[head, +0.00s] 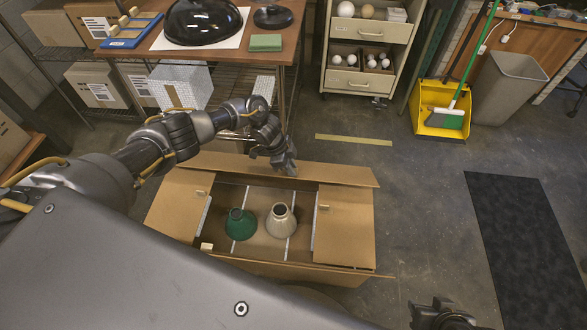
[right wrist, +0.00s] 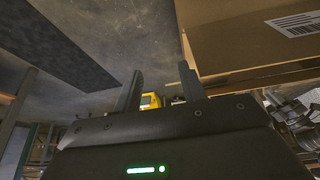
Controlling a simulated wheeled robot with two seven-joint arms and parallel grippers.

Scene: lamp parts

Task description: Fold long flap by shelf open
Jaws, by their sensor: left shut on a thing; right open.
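An open cardboard box (head: 268,272) stands on the floor in the head view. Its long flap by the shelf (head: 335,174) runs along the far side as a narrow strip, slanting slightly down to the right. My left gripper (head: 286,164) is at the middle of this flap and shut on it; the arm and fingers hide the exact contact.
A wooden table (head: 285,48) and wire shelf with boxes stand behind the box. A drawer cart (head: 368,50), yellow dustpan (head: 440,110) and grey bin (head: 508,88) are farther back. A dark mat (head: 525,240) lies right; floor between it and the box is clear.

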